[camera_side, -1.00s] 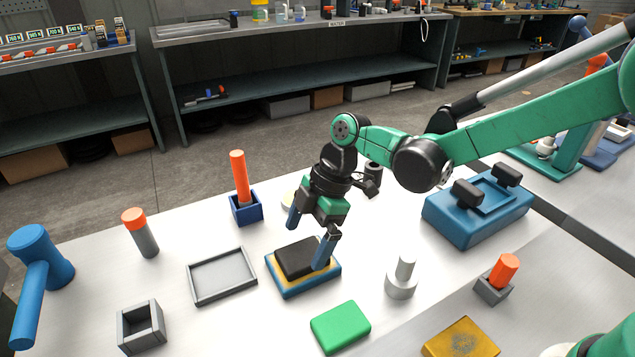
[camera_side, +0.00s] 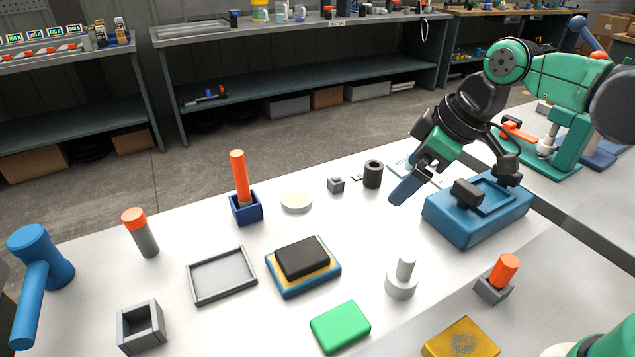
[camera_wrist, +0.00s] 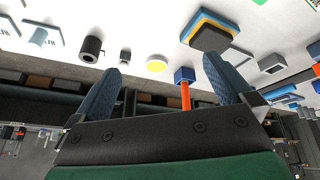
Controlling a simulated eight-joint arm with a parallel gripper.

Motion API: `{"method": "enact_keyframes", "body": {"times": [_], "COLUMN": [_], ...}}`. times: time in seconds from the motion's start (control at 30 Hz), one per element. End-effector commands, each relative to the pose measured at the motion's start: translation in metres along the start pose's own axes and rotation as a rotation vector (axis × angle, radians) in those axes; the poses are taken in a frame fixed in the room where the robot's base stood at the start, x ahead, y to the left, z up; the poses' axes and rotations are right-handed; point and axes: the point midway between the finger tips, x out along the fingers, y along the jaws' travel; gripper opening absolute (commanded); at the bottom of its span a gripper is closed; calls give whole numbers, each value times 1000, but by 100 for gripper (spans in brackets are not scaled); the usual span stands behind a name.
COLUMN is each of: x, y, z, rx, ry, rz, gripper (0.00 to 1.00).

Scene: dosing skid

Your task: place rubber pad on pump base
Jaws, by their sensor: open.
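The black rubber pad (camera_side: 302,257) lies flat on a yellow layer on top of a blue base (camera_side: 306,288), which I take for the pump base, mid-table. The same black pad (camera_wrist: 210,39) and blue base (camera_wrist: 189,32) show at the top of the wrist view. My gripper (camera_side: 411,180) is up and to the right of the stack, clear of it, tilted, with its jaws apart. In the wrist view my gripper (camera_wrist: 163,72) shows two blue fingers spread wide with nothing between them. The pad touches neither finger.
A green block (camera_side: 340,327), a grey stepped cylinder (camera_side: 402,278) and an empty grey tray (camera_side: 222,275) surround the stack. An orange rod (camera_side: 239,178) stands upright in a blue holder behind it.

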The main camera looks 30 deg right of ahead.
Motion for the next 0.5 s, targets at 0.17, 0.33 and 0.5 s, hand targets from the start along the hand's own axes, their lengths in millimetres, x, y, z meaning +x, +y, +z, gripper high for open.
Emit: {"method": "enact_keyframes", "body": {"times": [0.17, 0.33, 0.5], "x": [-6, -6, -6], "y": [11, 16, 16], "z": [40, 56, 58], "rx": [348, 506, 534], "ry": [95, 156, 167], "rz": [155, 214, 222], "gripper": [100, 100, 100]}}
